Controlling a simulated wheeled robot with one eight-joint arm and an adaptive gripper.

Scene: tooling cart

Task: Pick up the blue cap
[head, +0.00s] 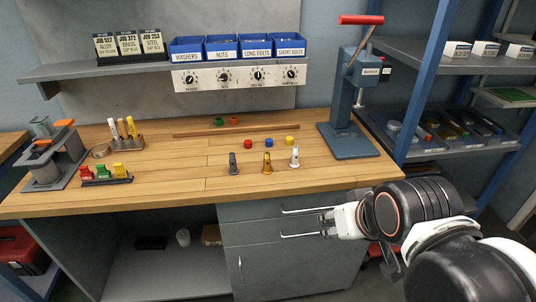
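The blue cap (269,142) lies on the wooden workbench (215,180), between a red cap (248,144) on its left and a yellow cap (289,140) on its right. It is small and round, and nothing covers it. My gripper (283,223) is in front of the bench, below the top's front edge and before the grey drawers. Its two thin fingers point left and are spread apart with nothing between them. It is well apart from the blue cap.
Three small upright pieces, dark (233,164), amber (267,163) and white (294,158), stand just in front of the caps. A blue press (352,135) stands to the right. A wooden strip (236,128) lies behind. Bare bench top lies left of the dark piece.

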